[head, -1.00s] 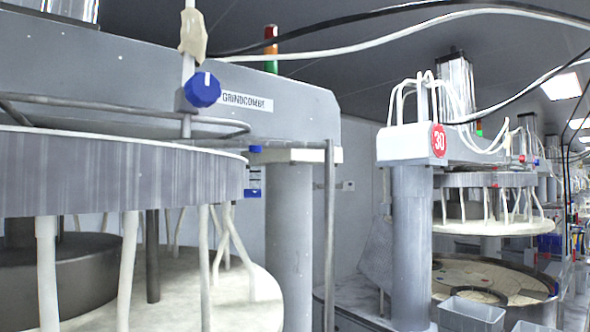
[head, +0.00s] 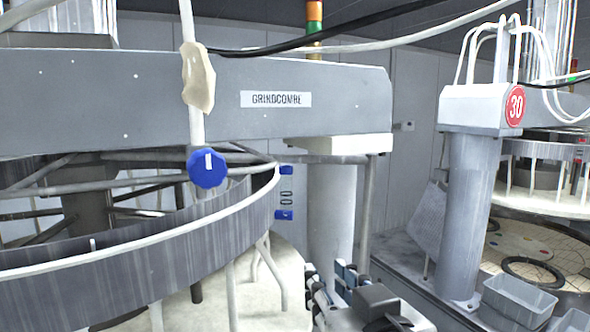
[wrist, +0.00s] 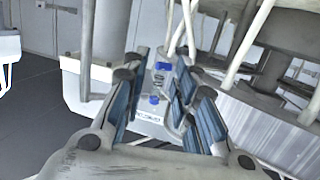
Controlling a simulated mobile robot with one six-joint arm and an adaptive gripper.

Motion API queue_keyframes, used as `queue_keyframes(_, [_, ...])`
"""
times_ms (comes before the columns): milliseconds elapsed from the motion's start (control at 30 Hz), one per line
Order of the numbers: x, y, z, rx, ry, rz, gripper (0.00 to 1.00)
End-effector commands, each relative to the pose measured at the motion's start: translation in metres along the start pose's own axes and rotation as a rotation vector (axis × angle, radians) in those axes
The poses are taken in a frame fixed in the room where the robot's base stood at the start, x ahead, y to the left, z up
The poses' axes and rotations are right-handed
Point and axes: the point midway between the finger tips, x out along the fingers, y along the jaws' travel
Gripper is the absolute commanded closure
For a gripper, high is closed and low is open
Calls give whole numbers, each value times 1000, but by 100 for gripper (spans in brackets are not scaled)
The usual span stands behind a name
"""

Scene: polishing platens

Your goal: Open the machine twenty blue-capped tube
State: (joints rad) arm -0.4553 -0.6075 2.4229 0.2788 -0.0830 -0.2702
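A blue round knob (head: 207,166) with a white mark sits on an upright white tube (head: 196,122) in front of the near machine's grey beam (head: 120,95). The mark runs roughly in line with the tube. A beige wrap (head: 197,77) hangs around the tube above it. The beam carries a GRINDCOMBE label; no number shows on it. My gripper (head: 335,280) is low in the head view, right of and below the knob, apart from it. In the wrist view my gripper (wrist: 160,95) has its fingers spread with nothing held. Blue parts show beyond them; I cannot tell whether one is the knob.
A curved rail and grey drum rim (head: 140,255) stand below the knob. A neighbouring machine with a red 30 sign (head: 514,105) and a grey bin (head: 518,300) are at the right.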

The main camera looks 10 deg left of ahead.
Motion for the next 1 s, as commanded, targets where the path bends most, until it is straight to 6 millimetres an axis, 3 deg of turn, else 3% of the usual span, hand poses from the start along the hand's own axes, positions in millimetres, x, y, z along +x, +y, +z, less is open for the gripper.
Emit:
queue_keyframes(33, [-1,-7,-31,-3,44,-12,74])
queue_keyframes(100, [-1,-13,-54,-5,99,-17,74])
queue_keyframes(200, [-2,-17,-73,-5,147,-20,74])
queue_keyframes(467, [19,-18,-79,-7,163,-17,74])
queue_keyframes(1000, [126,-20,-99,-6,162,-18,74])
